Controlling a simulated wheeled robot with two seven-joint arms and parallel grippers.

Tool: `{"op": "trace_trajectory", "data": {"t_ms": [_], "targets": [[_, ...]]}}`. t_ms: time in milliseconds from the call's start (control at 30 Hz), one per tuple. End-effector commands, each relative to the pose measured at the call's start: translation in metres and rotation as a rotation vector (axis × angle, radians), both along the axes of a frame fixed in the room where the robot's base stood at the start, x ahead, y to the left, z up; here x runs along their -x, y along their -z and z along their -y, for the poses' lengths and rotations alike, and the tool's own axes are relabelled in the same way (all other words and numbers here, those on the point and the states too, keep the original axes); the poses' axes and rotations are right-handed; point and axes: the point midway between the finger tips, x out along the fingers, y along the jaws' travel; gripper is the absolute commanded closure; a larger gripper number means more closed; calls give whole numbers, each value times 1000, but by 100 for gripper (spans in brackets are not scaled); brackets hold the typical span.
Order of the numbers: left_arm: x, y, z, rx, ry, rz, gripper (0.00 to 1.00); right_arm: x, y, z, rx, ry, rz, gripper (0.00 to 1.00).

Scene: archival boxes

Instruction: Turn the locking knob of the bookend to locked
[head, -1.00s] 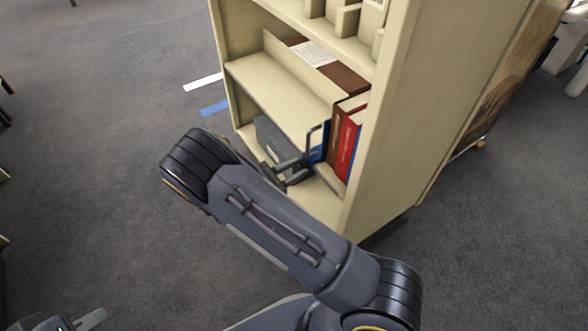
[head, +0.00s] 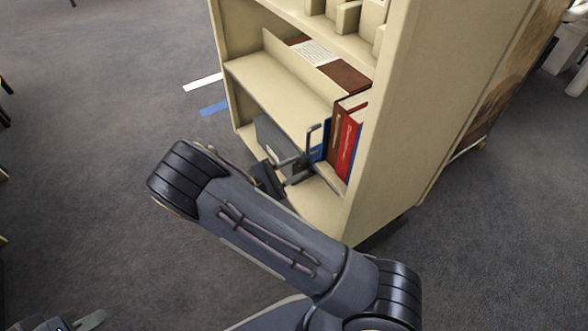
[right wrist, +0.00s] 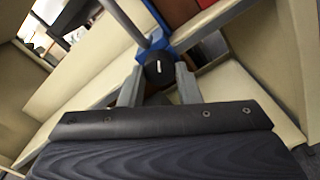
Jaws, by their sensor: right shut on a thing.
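The bookend (head: 312,138) shows in the head view as a dark upright frame beside the books on the lower shelf. A blue part lies right behind the knob. My right gripper (right wrist: 159,84) has one finger on each side of the knob and is shut on it; the fingers hide its sides. In the head view this gripper (head: 297,168) reaches into the shelf. My left gripper (head: 85,322) is only partly in view at the bottom left; its jaws are unclear.
Red, brown and blue books (head: 347,145) stand right of the bookend, close to the shelf's side panel (head: 385,150). A grey box (head: 272,138) sits to the left on the same shelf. A brown box with a label (head: 318,55) lies on the shelf above.

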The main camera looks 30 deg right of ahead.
Motion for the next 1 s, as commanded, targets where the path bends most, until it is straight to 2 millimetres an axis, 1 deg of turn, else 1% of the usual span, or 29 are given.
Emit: {"op": "trace_trajectory", "data": {"t_ms": [700, 1000], "targets": [[0, 22, 0, 0, 0, 0, 85, -1, 1, -1, -54, -2, 670, 93], [0, 29, 0, 0, 0, 0, 85, -1, 0, -1, -71, -1, 883, 93]]}}
